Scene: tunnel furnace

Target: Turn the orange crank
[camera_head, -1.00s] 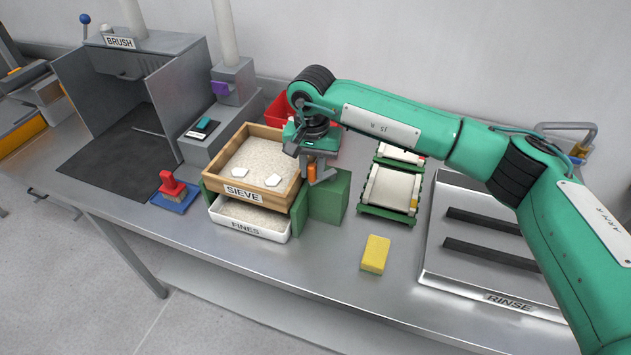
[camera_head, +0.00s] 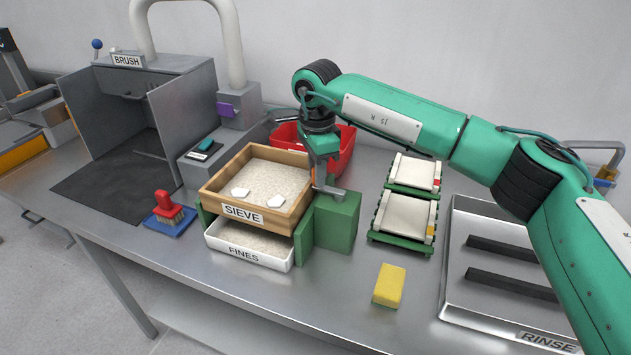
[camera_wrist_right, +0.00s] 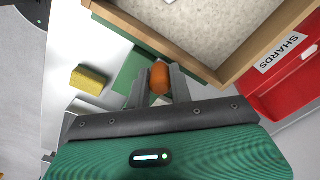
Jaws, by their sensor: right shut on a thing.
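The orange crank (camera_wrist_right: 160,78) shows its rounded handle between my fingers in the right wrist view. That gripper is shut on the crank handle, pointing down, just above the green block (camera_head: 338,222) at the right side of the sieve. The wooden sieve (camera_head: 221,199), holding pale grains and two white pieces, stands on green supports over the white fines tray (camera_head: 244,257). My left gripper is not in view.
A red shards bin (camera_head: 345,155) stands behind the sieve. To the right are green-framed racks (camera_head: 402,215) and the rinse tray (camera_head: 462,318). A yellow sponge (camera_head: 389,285) lies in front on clear table. A red brush (camera_head: 167,207) sits at left.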

